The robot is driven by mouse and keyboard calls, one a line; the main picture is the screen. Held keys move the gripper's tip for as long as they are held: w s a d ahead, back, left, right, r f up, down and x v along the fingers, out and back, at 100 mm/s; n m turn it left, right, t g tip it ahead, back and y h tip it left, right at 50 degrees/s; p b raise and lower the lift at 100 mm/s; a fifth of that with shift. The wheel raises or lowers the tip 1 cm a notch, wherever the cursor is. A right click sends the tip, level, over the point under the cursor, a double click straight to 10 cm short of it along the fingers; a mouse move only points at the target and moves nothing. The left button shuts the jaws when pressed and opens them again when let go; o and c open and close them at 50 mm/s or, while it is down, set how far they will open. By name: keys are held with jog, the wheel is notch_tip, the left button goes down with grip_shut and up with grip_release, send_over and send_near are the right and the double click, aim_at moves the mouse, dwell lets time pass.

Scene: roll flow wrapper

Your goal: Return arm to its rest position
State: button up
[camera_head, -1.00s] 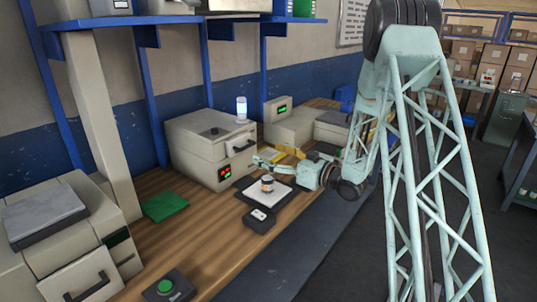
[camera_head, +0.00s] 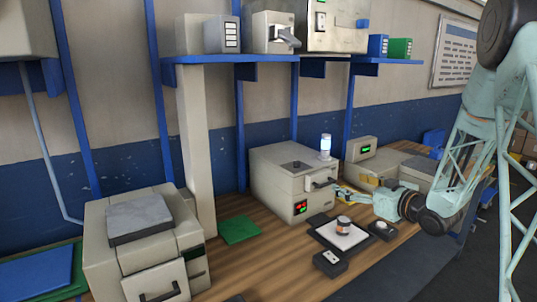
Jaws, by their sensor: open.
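My gripper (camera_head: 350,196) is teal and yellow. It is over the bench at the right of the middle, with its fingers pointing left towards the beige machine, and looks open and empty. The fingers are small in this view. My arm comes in from the right edge.
A beige machine (camera_head: 277,185) with a red-green display stands left of the gripper. Small dark boxes (camera_head: 330,263) and (camera_head: 382,231) flank the plate. A green pad (camera_head: 240,229) lies on the bench. A blue shelf (camera_head: 260,58) with boxes hangs above. Another beige machine (camera_head: 150,255) stands front left.

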jog(key=s+d+r+m+g+h, duration=0.25)
jog(key=s+r+h, duration=0.45)
jog(key=s+r, duration=0.35)
jog(key=s+a+r+m+g+h, duration=0.15)
jog(key=s+r, duration=0.25)
jog(key=s, duration=1)
jog(key=s+a+g, duration=0.2)
jog(key=s+a, duration=0.1)
jog(key=s, duration=0.9)
jog(key=s+a+f+m+g+y, duration=0.1)
jog(key=s+a+g, duration=0.1)
jog(key=s, duration=1.1)
jog(key=s+a+f+m+g, duration=0.1)
jog(key=s+a, duration=0.4)
jog(key=s, duration=0.8)
jog(key=shift+g, duration=0.7)
